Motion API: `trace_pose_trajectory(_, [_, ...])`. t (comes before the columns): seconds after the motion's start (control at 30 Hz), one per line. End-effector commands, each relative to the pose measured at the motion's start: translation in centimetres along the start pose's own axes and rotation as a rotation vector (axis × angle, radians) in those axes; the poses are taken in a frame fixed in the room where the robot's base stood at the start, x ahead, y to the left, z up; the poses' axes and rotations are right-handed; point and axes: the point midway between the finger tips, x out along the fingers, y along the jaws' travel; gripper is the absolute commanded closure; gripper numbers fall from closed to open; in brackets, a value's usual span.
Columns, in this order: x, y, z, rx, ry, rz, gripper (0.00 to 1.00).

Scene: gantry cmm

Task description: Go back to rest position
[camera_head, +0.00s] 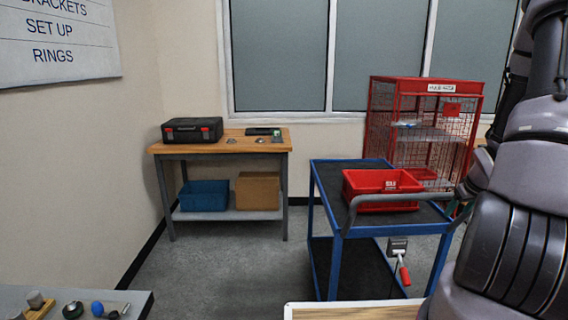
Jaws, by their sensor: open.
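My arm (505,215) fills the right edge of the view, with its dark grey and purple-grey links reaching from top to bottom. My gripper is out of the picture, so I cannot see its jaws or anything near them.
A blue cart (333,255) with a red bin (362,187) on top stands at centre right. A red mesh cage (395,100) is behind it. A wooden bench (235,146) holds a black toolbox (192,131). A grey table corner (135,297) with small parts is at lower left. Floor between is clear.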

Motion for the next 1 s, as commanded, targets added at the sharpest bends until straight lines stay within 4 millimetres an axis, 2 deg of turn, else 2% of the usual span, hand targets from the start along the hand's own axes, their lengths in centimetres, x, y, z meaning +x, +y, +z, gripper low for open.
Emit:
trace_pose_trajectory(0.03, [-2.4,-0.4,-1.9,0.005,0.003,0.026,0.36])
trace_pose_trajectory(0.2, [-9.5,-2.5,-5.8,0.074,-0.003,0.08,0.36])
trace_pose_trajectory(0.33, [-15.2,-5.1,-7.9,0.142,0.01,0.093,0.36])
trace_pose_trajectory(0.47, [-20.9,-8.3,-8.8,0.218,0.029,0.077,0.36])
trace_pose_trajectory(0.63, [-28.1,-13.2,-8.6,0.317,0.057,0.008,0.36])
trace_pose_trajectory(0.8, [-34.8,-18.2,-6.6,0.406,0.075,-0.111,0.36])
trace_pose_trajectory(0.9, [-37.9,-20.7,-5.0,0.445,0.076,-0.188,0.36])
trace_pose_trajectory(1.0, [-40.1,-22.5,-3.7,0.469,0.071,-0.252,0.36])
